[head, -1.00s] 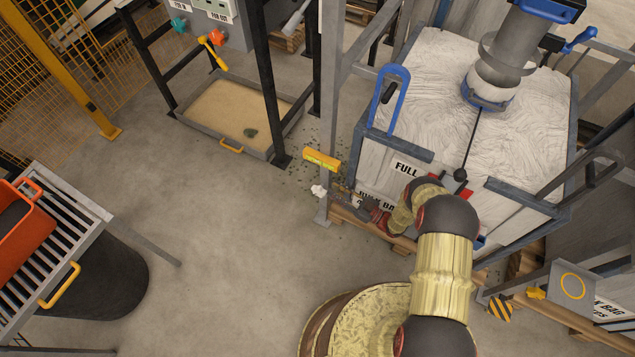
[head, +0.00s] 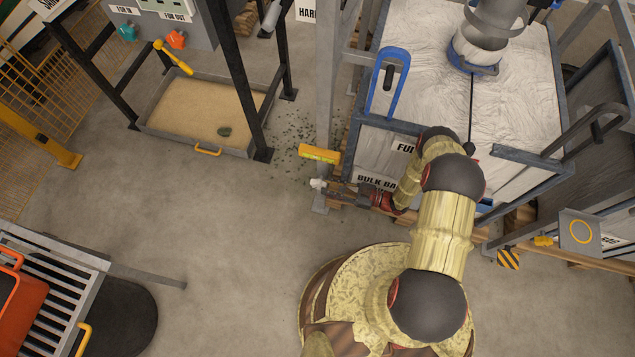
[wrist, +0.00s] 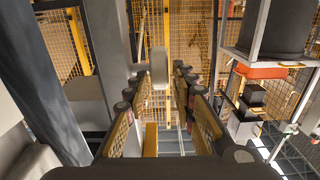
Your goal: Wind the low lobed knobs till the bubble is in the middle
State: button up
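A pale lobed knob (head: 317,184) sits low at the foot of a grey post in the head view. A yellow bar (head: 319,154), perhaps the level, is just above it in the picture; no bubble can be made out. My gripper (head: 332,190) is low beside the post, pointing left at the knob. In the wrist view my gripper (wrist: 160,82) has its two fingers apart. A pale rounded piece (wrist: 159,68), probably the knob seen edge-on, shows between the fingertips; I cannot tell whether they touch it. Any other knobs are not clearly seen.
A grey frame post (head: 326,90) and a bulk bag stand (head: 375,148) on pallets crowd the arm. A sand tray (head: 208,147) lies at upper left, with dark crumbs beside it. A slatted table (head: 70,262) is at lower left. Floor between is clear.

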aim_at(318, 184)
jog(key=shift+b+x, duration=0.5)
jog(key=shift+x, duration=1.85)
jog(key=c, duration=0.3)
grip_shut()
